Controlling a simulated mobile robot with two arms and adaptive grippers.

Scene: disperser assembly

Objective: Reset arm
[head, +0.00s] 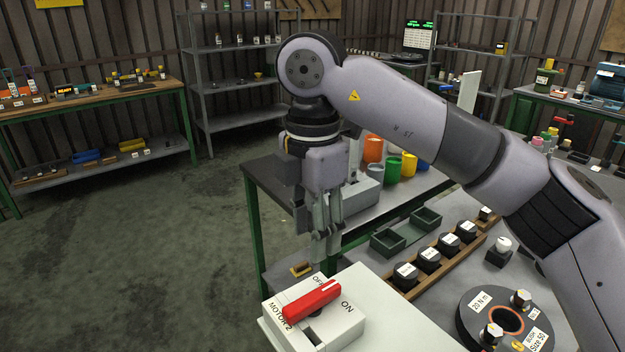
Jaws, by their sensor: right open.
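My right arm reaches in from the right side of the head view. Its gripper (327,238) hangs pointing down, open and empty, beyond the white switch box in the picture. The red rotary switch handle (312,299) sits on the white box (375,303), which carries the labels MOTOR 2, OFF and ON. The handle lies slanted, with its upper end between the OFF and ON labels. The fingers appear apart from the handle. My left gripper is not in view.
A workbench holds colored cups (393,170), dark green trays (426,219), a wooden rack (445,258) of black labeled parts and a round flange (500,318). Shelves (243,83) and a side bench (95,95) stand behind. The floor at left is clear.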

